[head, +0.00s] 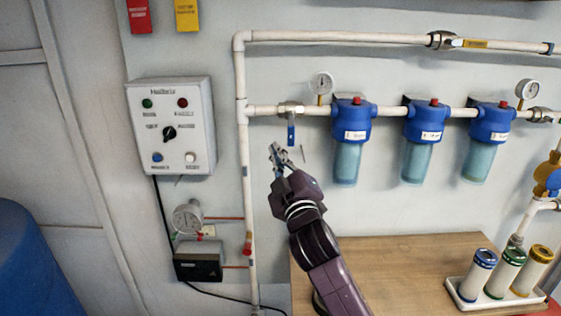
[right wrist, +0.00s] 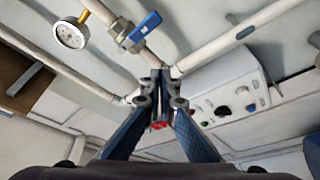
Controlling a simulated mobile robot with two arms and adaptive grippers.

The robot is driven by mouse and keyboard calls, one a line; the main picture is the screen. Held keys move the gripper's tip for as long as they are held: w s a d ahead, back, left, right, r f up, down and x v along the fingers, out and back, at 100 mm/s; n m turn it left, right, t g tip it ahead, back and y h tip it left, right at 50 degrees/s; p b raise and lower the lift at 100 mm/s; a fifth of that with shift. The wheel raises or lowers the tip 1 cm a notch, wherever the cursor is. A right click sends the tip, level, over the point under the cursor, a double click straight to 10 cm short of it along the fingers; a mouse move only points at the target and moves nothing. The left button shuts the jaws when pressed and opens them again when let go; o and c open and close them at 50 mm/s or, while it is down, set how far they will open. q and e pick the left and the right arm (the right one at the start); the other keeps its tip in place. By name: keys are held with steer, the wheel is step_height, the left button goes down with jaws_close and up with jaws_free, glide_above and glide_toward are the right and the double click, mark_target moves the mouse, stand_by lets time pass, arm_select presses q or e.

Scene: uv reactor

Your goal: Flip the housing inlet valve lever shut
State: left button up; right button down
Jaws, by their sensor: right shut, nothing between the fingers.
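The housing inlet valve (head: 290,108) sits on the horizontal pipe left of the first blue-capped filter housing (head: 350,135). Its blue lever (head: 291,134) hangs straight down, across the pipe line. In the right wrist view the blue lever (right wrist: 146,25) stands out from the metal valve body (right wrist: 128,40), beyond the fingertips. My right gripper (head: 278,153) is shut and empty, just below and left of the lever's lower end. In the wrist view its fingertips (right wrist: 160,82) meet, apart from the lever. My left gripper is not in view.
A pressure gauge (head: 321,84) stands just right of the valve. A control box (head: 171,125) is on the wall at left, beside a vertical pipe (head: 243,170). A yellow-levered valve (head: 442,41) is on the upper pipe. A wooden table (head: 400,262) bears a white tray (head: 462,303) with cartridges.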

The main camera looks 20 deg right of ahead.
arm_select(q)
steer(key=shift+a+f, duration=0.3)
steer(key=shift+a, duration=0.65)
arm_select(e)
steer(key=shift+s+d, duration=0.2)
steer(key=shift+s, duration=1.05)
steer(key=shift+a, duration=0.1)
steer(key=shift+f, duration=0.1)
